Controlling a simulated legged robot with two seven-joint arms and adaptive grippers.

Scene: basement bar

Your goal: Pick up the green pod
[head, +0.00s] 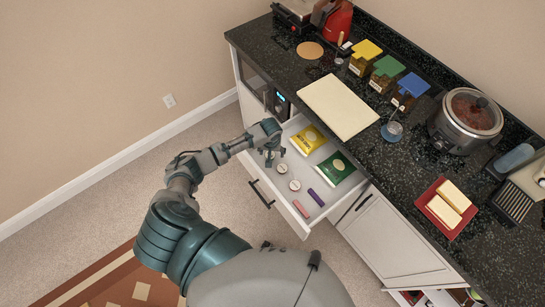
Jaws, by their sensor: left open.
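A white drawer (303,225) stands open under the counter. In it lie two small round pale pods, an upper one (282,168) and a lower one (295,185); their lids are too small for me to tell a green colour. A green packet (335,168) and a yellow packet (308,139) lie at the drawer's back. My left gripper (273,157) is open and empty over the drawer's left end, just above and left of the upper pod. Its fingers point down towards the drawer. My right gripper is not in view.
The dark counter (375,155) overhangs behind, carrying a cream board (340,107), a slow cooker (466,122) and a red tray (431,208). The carpet at left is clear.

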